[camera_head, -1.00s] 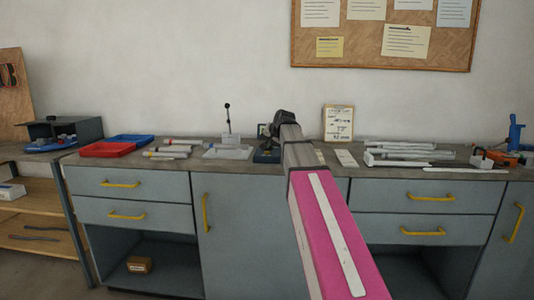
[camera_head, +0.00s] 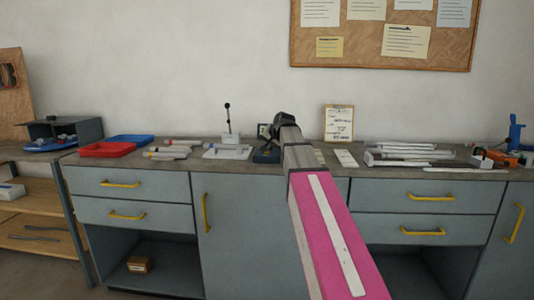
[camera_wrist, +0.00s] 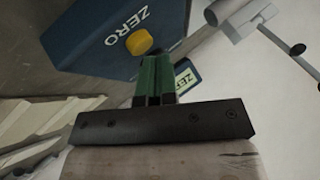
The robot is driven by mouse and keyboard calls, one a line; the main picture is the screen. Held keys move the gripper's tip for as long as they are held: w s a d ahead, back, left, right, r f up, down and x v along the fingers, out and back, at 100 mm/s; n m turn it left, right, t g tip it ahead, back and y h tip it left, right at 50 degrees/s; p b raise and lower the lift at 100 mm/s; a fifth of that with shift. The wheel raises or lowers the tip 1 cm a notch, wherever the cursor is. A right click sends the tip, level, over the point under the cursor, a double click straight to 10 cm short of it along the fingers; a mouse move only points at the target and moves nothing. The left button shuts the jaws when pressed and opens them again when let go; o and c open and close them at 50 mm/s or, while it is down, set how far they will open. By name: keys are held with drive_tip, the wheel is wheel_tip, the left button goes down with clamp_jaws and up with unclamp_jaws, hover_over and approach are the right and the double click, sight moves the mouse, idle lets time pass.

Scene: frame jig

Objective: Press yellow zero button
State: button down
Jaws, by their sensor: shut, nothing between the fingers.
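The yellow zero button (camera_wrist: 139,42) is a round knob on a dark blue box (camera_wrist: 100,30) with white "ZERO" lettering, in the upper left of the wrist view. My gripper (camera_wrist: 156,62) shows there with its green fingers together and empty. The fingertips appear just below the button in the picture; I cannot tell whether they touch it. In the head view the blue box (camera_head: 266,156) stands on the counter, partly hidden behind my arm, and the button cannot be seen.
A grey stand with a black-knobbed lever (camera_head: 228,120) is left of the box. White bars (camera_head: 415,152) lie to the right. Red (camera_head: 106,149) and blue trays sit further left.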

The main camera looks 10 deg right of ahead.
sight(268, 152)
drive_tip(key=shift+f, duration=0.4)
idle(0.4)
idle(0.4)
drive_tip(key=shift+r, duration=0.85)
drive_tip(key=shift+r, duration=2.55)
